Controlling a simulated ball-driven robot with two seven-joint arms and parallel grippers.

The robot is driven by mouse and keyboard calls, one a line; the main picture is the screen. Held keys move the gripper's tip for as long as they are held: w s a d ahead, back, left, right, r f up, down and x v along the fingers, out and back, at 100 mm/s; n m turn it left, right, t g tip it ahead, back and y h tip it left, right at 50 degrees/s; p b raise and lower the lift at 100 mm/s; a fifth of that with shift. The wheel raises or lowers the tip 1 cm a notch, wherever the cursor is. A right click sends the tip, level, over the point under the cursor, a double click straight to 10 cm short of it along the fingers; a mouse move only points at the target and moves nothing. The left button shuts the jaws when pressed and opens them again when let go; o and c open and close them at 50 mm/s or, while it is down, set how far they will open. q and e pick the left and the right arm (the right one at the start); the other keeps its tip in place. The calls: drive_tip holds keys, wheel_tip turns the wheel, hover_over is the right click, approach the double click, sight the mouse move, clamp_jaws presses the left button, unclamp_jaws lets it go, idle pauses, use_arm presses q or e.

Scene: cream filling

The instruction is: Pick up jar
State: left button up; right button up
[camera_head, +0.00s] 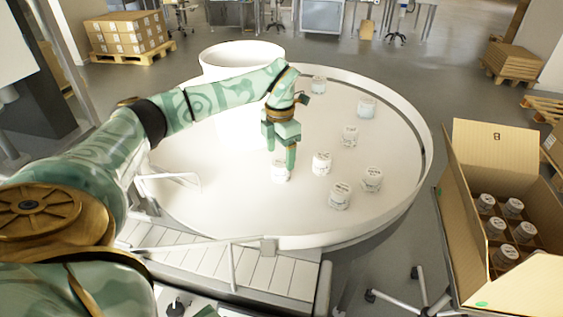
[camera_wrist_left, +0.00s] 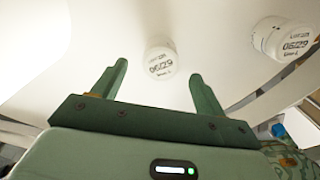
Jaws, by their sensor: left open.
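Several white jars with printed lids stand on the round white table (camera_head: 215,205). One jar (camera_head: 280,172) stands just below my left gripper (camera_head: 281,158). In the left wrist view this jar (camera_wrist_left: 160,60) shows between the two spread fingers of my left gripper (camera_wrist_left: 159,72), a little beyond the tips. The left gripper is open and empty, pointing down. My right gripper is not in view.
An open cardboard box (camera_head: 510,150) with several jars in its compartments stands at the right. A large white cylinder (camera_head: 240,56) rises at the table's back left. A slatted conveyor (camera_head: 255,270) lies in front. The table has a raised rim (camera_head: 427,150).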

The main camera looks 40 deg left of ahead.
sight(282, 162)
use_arm(q)
drive_tip(key=f, duration=0.1)
drive_tip(key=f+b, duration=0.1)
drive_tip(key=f, duration=0.3)
drive_tip(key=shift+w+d+f+b, duration=0.1)
drive_tip(key=shift+w+b, duration=0.15)
drive_tip(key=shift+b, duration=0.05)
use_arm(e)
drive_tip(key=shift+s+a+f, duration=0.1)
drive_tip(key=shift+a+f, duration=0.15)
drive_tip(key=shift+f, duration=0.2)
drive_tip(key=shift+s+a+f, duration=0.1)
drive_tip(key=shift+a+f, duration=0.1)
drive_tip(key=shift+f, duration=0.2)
use_arm(q)
drive_tip(key=shift+s, duration=0.1)
drive_tip(key=c, duration=1.1)
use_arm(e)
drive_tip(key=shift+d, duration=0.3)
use_arm(q)
drive_tip(key=shift+r, duration=0.2)
